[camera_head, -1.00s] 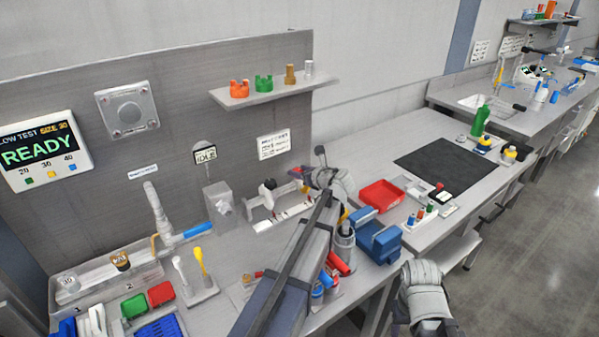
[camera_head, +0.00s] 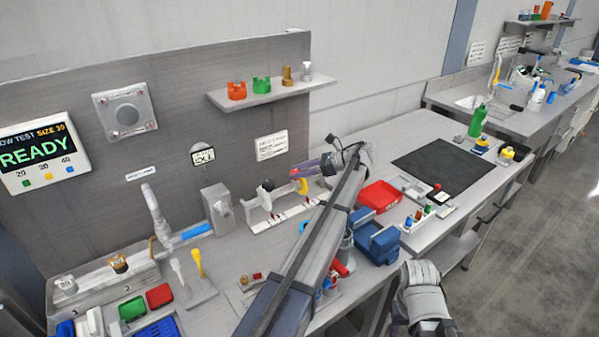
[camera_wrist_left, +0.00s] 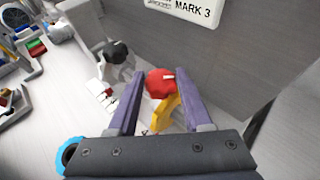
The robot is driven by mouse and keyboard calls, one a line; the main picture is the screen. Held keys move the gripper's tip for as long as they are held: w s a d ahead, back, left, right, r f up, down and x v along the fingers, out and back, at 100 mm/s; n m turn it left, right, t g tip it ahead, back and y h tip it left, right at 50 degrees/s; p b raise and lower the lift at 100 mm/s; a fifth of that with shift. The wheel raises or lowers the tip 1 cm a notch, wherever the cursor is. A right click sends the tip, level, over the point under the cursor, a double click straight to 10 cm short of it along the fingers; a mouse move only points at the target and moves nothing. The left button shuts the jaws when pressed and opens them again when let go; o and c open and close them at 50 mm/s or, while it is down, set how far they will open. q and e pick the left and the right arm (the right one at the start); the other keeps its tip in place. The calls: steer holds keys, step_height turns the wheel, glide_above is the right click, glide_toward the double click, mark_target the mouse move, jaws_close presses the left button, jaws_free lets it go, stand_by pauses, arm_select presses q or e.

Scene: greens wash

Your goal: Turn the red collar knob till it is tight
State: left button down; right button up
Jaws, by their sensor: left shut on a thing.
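The red collar knob (camera_wrist_left: 160,84) is round with a small pale mark on it. In the left wrist view it sits between the purple fingers of my left gripper (camera_wrist_left: 160,78), which is shut on it. A yellow part (camera_wrist_left: 166,112) shows just below the knob. In the head view my left gripper (camera_head: 298,172) is at the white clamp fixture (camera_head: 262,224) by the back panel; its fingers and arm hide most of the knob there.
A black knob (camera_wrist_left: 116,52) stands on the fixture left of the red one. A sign (camera_head: 271,146) hangs on the panel behind.

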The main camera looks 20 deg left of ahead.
arm_select(q)
steer(key=shift+w+n+g+h, duration=0.15)
steer(key=shift+n+g+h, duration=0.15)
steer(key=shift+n+g, duration=0.3)
steer(key=shift+c, duration=1.6)
jaws_free()
steer(key=shift+g, duration=0.3)
steer(key=p+v, duration=0.3)
steer(key=v, duration=0.4)
steer(key=shift+d+r, duration=0.15)
steer(key=shift+d, duration=0.15)
